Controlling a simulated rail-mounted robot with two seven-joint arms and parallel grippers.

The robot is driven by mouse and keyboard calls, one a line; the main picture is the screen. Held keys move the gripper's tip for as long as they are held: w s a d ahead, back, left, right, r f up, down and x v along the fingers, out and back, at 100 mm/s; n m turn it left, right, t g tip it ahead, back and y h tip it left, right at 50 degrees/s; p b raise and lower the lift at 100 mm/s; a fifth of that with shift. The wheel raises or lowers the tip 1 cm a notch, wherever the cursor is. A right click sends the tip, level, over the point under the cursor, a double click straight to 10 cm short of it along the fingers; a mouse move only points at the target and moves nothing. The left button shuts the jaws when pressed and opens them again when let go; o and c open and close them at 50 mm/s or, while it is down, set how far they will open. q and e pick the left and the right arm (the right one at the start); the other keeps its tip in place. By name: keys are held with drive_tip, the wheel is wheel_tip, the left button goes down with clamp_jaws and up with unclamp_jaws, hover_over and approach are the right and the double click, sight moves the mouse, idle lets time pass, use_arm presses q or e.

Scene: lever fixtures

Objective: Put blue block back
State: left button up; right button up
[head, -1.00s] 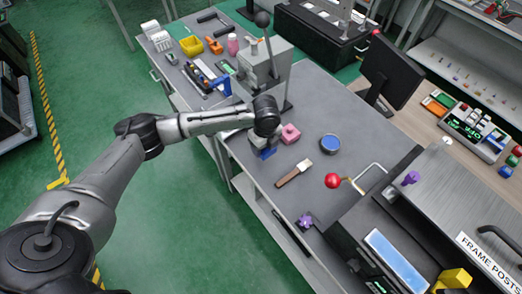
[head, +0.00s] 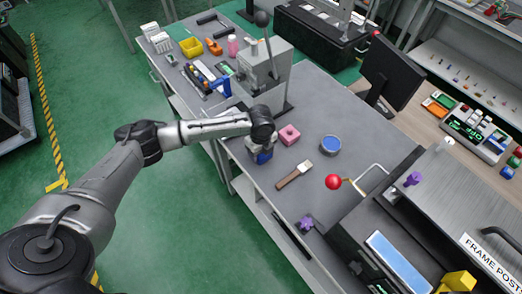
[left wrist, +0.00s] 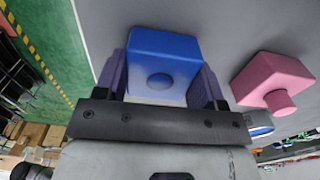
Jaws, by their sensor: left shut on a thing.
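The blue block (left wrist: 165,50), with a round knob on its face, sits between the two fingers of my left gripper (left wrist: 160,85). The gripper is shut on it. In the head view the left gripper (head: 258,149) is at the near left edge of the grey bench, and part of the blue block (head: 264,157) shows below it. I cannot tell whether the block touches the bench top. A pink block (head: 289,135) with a knob stands just right of it, apart; it also shows in the left wrist view (left wrist: 272,80). My right gripper is not in view.
On the grey bench (head: 330,110) are a brush (head: 295,174), a round blue-topped tin (head: 330,144) and a purple knob (head: 305,222). A grey lever fixture (head: 262,70) stands behind my gripper. A red-ball lever (head: 333,182) is at right.

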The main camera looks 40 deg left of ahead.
use_arm(q)
drive_tip(key=shift+f, duration=0.1)
drive_tip(key=o, duration=1.2)
drive_tip(key=shift+c, duration=0.2)
wheel_tip(320, 180, up, 11)
drive_tip(key=shift+f+p, duration=0.2)
drive_tip(key=shift+p, duration=0.55)
drive_tip(key=shift+r, duration=0.8)
